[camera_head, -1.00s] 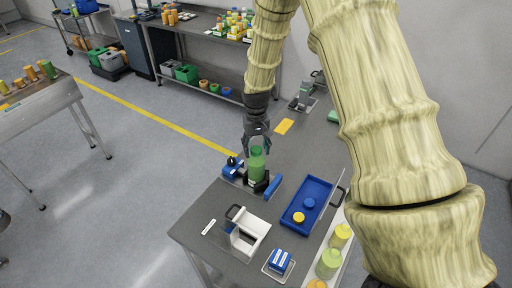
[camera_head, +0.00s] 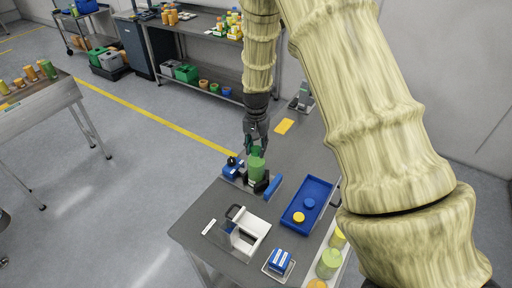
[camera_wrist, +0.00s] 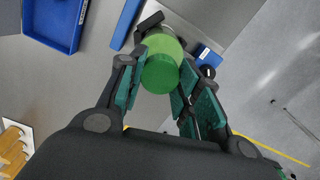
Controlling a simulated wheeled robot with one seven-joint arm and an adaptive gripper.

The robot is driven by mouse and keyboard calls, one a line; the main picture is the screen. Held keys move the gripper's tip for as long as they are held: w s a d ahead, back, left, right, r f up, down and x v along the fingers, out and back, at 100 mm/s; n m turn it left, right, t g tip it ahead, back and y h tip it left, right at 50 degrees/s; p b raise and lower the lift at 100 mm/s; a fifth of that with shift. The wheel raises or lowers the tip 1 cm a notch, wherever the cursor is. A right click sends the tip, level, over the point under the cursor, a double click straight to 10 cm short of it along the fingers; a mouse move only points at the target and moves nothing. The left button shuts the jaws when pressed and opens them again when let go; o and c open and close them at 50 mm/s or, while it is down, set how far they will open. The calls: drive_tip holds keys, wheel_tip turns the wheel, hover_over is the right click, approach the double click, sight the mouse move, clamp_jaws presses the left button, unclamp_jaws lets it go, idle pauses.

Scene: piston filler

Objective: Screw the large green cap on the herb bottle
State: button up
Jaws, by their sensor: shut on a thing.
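The herb bottle (camera_head: 257,167), light green, stands upright beside a blue and black clamp-like fixture (camera_head: 231,170) on the grey workbench. The large dark green cap (camera_head: 256,151) is at the bottle's mouth; I cannot tell how far its thread is engaged. My gripper (camera_head: 256,140) comes down from above and is shut on the cap. In the wrist view the cap (camera_wrist: 160,74) lies between the finger pads of my gripper (camera_wrist: 157,88), with the bottle (camera_wrist: 164,45) just beyond it. The fingers partly hide the cap in the head view.
A blue tray (camera_head: 322,188) with a blue and a yellow cap is right of the bottle. A blue bar (camera_head: 272,187) lies close beside it. A white device (camera_head: 248,229) stands nearer the front edge. Several jars line the right edge.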

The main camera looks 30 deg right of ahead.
drive_tip(key=m, duration=0.4)
clamp_jaws()
drive_tip(key=m, duration=0.4)
drive_tip(key=shift+m, duration=0.3)
drive_tip(key=o, duration=1.3)
unclamp_jaws()
drive_tip(key=shift+r, duration=0.1)
drive_tip(key=shift+r, duration=3.4)
